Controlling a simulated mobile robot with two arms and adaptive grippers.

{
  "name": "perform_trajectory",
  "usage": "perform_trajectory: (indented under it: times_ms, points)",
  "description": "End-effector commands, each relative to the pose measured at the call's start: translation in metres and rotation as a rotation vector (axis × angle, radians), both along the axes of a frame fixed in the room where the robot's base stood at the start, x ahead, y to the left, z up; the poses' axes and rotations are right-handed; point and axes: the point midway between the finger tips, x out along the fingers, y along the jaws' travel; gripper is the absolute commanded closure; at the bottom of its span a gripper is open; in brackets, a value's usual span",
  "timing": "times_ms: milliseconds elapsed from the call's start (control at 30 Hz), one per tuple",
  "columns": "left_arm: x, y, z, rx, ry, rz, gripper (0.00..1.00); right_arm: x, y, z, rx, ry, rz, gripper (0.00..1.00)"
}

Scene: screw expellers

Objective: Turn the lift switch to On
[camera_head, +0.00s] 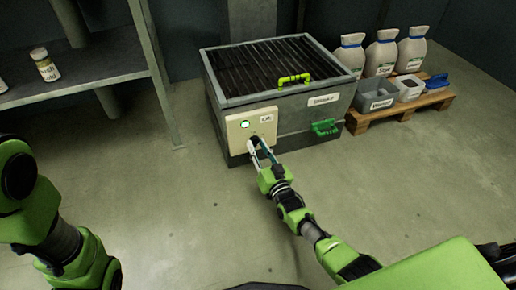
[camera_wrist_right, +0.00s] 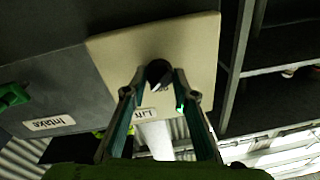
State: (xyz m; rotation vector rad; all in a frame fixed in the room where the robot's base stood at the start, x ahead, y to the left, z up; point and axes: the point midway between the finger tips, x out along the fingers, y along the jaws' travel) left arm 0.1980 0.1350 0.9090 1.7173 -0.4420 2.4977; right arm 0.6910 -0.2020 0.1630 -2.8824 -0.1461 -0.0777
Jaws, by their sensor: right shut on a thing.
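The lift switch is a dark round knob (camera_head: 254,140) on a cream panel (camera_head: 236,136) on the front of the grey intake box; a "Lift" label (camera_head: 266,118) sits above it. In the right wrist view the panel (camera_wrist_right: 205,48) appears upside down, with the black knob (camera_wrist_right: 158,71) between my fingertips. A pale mark shows on the knob; which setting it points to I cannot tell. My right gripper (camera_head: 258,149) is shut on the knob, and its fingers (camera_wrist_right: 160,78) flank it. My left arm shows at the left; its gripper is out of view.
A round light (camera_head: 244,125) is on the panel. The intake box (camera_head: 284,127) has a dark grate and green handles (camera_head: 294,80). A pallet (camera_head: 400,112) with white sacks (camera_head: 382,56) and bins stands right. A shelf (camera_head: 80,72) stands left. The floor in front is clear.

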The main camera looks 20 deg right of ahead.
Motion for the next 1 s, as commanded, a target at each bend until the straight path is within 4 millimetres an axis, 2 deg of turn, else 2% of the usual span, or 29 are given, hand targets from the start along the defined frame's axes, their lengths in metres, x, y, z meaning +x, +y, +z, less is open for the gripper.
perform_trajectory:
  times_ms: [400,967,1000]
  points:
    - [0.0031,-0.0003,-0.0043,0.0,0.007,0.001,0.46,0.0,0.0006,-0.0005,0.194,0.007,0.0,0.95]
    - [0.0043,-0.0006,-0.0045,0.001,0.01,0.0,0.46,-0.0001,0.0003,-0.0003,0.224,0.008,-0.001,0.95]
    - [0.0042,-0.0006,-0.0045,0.001,0.01,0.0,0.46,0.0,0.0003,-0.0003,0.224,0.008,-0.001,0.66]
